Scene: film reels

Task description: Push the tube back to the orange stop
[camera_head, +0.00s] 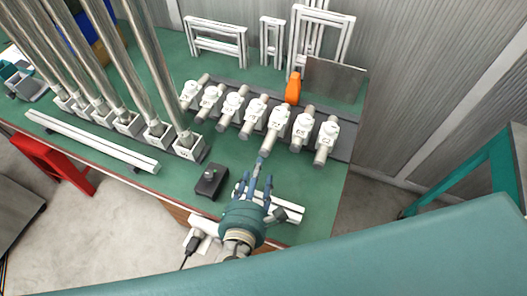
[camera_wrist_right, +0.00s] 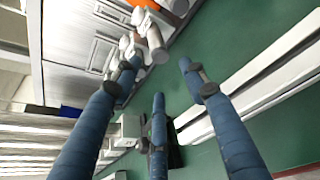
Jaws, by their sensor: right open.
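The orange stop (camera_head: 293,88) stands upright at the back of the dark rail and also shows at the top edge of the right wrist view (camera_wrist_right: 143,3). A grey tube (camera_head: 269,145) lies through a white clamp (camera_head: 278,117) in line with the stop, its near end sticking out toward me. How far its hidden back end is from the stop I cannot tell. My right gripper (camera_head: 255,180) is open and empty just in front of that near end, blue fingers spread. In the right wrist view a tube end (camera_wrist_right: 156,46) shows beyond the open fingers (camera_wrist_right: 160,85). My left gripper is out of view.
Similar clamps with short tubes stand on both sides along the rail (camera_head: 343,152). Tall shiny tubes (camera_head: 150,70) rise at the left. A black block (camera_head: 211,181) and a white profile (camera_head: 285,209) lie near the gripper. Green tabletop (camera_head: 317,183) is bare at the right.

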